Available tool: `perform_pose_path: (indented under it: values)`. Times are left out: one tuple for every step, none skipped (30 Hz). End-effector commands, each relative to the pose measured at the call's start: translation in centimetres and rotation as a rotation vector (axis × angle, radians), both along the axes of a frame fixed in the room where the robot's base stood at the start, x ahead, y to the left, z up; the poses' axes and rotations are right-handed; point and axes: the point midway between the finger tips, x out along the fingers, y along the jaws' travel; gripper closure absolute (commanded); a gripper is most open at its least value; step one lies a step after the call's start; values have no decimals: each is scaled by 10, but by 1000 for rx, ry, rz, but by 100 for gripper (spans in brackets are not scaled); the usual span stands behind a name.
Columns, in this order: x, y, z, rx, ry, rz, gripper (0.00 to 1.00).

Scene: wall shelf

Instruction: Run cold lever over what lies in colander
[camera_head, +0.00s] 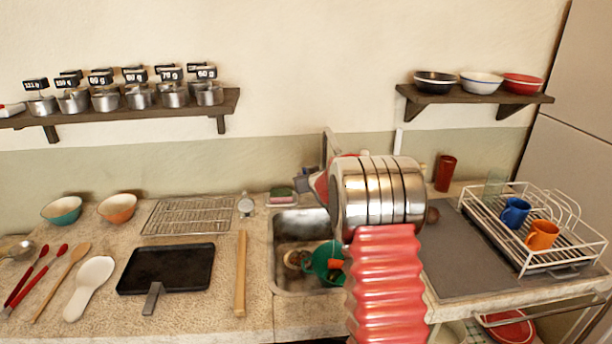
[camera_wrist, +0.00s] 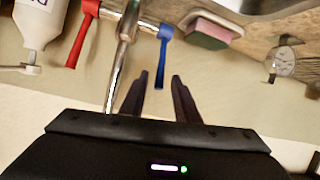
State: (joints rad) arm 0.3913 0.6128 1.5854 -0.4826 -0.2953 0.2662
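The blue lever (camera_wrist: 163,52) sits on the tap, with the red lever (camera_wrist: 82,36) to its left in the wrist view. The tap's chrome spout (camera_wrist: 122,55) runs between them. My gripper (camera_wrist: 158,80) is open and empty. The blue lever's free end shows between its fingertips; I cannot tell if they touch. In the head view, a green colander (camera_head: 321,262) stands in the sink (camera_head: 292,217), partly hidden by my arm. A brownish thing (camera_head: 293,260) shows at its left; I cannot tell whether it is inside. No water shows.
A sponge (camera_head: 281,195) lies behind the sink; it also shows in the wrist view (camera_wrist: 208,34). A small round dial (camera_wrist: 284,60) stands beside it. A white bottle (camera_wrist: 40,22) is near the red lever. A dish rack (camera_head: 520,268) with cups stands at the right.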

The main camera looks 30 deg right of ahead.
Motion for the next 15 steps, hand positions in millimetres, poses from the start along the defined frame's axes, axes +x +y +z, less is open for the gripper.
perform_pose_path:
  values:
    - [-6,1,3,0,0,0,71]
    - [-9,2,4,0,0,0,71]
    - [-14,3,5,0,1,0,71]
    - [-16,4,6,0,0,0,71]
    - [-19,5,7,0,0,0,71]
    - [-22,5,8,0,1,0,71]
    - [-23,6,9,-1,0,0,71]
    - [-25,6,9,-1,-1,0,71]
    - [-26,7,10,-1,0,1,71]
    - [-27,8,9,-1,0,1,71]
    - [-28,8,9,0,1,1,71]
    - [-28,8,9,0,1,2,71]
    - [-29,8,9,0,1,2,71]
    - [-29,8,9,0,1,1,71]
    - [-29,8,9,0,1,1,71]
